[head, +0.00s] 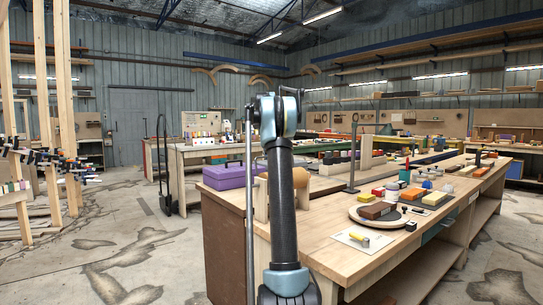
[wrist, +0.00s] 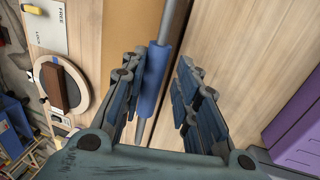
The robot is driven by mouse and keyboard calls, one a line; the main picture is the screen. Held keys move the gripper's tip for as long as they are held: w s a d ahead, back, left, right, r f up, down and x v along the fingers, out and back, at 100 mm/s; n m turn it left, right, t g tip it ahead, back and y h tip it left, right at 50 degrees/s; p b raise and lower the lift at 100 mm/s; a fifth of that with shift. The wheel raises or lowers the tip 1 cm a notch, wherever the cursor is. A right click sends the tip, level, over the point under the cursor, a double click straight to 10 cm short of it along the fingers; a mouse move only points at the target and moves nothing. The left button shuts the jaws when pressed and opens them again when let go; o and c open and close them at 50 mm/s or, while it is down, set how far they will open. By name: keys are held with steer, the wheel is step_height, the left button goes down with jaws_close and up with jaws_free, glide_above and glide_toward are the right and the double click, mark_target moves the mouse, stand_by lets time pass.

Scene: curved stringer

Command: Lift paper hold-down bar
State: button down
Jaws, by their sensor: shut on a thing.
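The paper hold-down bar (wrist: 169,22) is a grey rod with a blue sleeve (wrist: 153,78), seen in the wrist view. It runs at a slant through the middle, beside a tan strip of paper (wrist: 125,35). My gripper (wrist: 156,76) is shut on the bar at the blue sleeve, with one finger on each side. Part of the bar's lower end is hidden behind my gripper. In the head view my arm stands in front of the near end of the workbench (head: 345,220) and hides the gripper.
A purple toolbox (head: 224,175) sits at the bench's left end; it also shows at right in the wrist view (wrist: 301,130). A round board (head: 363,217) with a brown block (head: 378,210) lies on the bench. Open floor (head: 110,245) lies at left.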

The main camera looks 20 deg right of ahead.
steer(key=c, duration=1.5)
jaws_free()
steer(key=shift+w+a+f, duration=0.15)
steer(key=shift+w+a, duration=0.25)
steer(key=shift+w, duration=0.05)
steer(key=shift+d, duration=0.1)
steer(key=shift+s+d, duration=0.1)
steer(key=shift+v, duration=5.95)
